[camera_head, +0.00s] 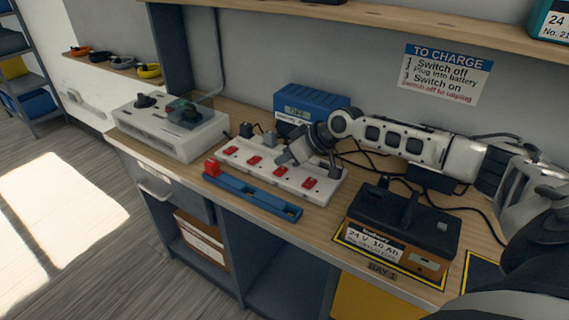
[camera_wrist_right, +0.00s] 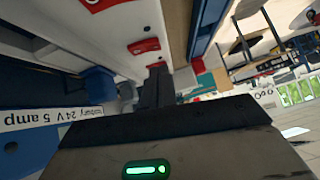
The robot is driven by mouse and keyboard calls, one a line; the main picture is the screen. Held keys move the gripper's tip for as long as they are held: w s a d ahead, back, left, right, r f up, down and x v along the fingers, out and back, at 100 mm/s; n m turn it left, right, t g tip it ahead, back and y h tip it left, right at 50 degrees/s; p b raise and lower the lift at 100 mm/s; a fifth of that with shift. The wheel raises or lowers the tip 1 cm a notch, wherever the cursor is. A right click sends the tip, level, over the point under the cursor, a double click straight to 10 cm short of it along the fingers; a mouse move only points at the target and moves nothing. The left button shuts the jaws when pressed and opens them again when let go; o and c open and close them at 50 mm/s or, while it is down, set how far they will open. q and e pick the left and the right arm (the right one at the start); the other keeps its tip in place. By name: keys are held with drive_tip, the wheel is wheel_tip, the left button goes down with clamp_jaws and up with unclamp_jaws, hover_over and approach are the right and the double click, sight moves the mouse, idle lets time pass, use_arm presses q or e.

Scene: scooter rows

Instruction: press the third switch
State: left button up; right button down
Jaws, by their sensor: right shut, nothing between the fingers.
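A white power strip (camera_head: 325,186) with a row of several red switches lies on the bench. The third switch from the left (camera_head: 281,170) is red and shows just below my right gripper (camera_head: 284,159). My right gripper is shut and empty, pointing down at the strip from above. In the right wrist view the shut fingers (camera_wrist_right: 155,72) end close to a red switch (camera_wrist_right: 144,46), and another red patch shows just beyond the tips. I cannot tell whether the tips touch the strip. My left gripper is not in view.
A blue bar (camera_head: 250,195) with a red end block lies in front of the strip. A blue box (camera_head: 308,101) stands behind it. A grey charger unit (camera_head: 168,130) is on the left. A battery (camera_head: 400,232) sits on the right. Plugs and cables crowd the back.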

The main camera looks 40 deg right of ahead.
sight(276, 173)
drive_tip(key=shift+s+a+f, duration=0.1)
drive_tip(key=shift+f, duration=1)
drive_tip(key=shift+s+a+f, duration=0.1)
drive_tip(key=shift+a+f, duration=0.1)
drive_tip(key=shift+f, duration=0.2)
drive_tip(key=shift+r, duration=0.15)
drive_tip(key=shift+d, duration=0.15)
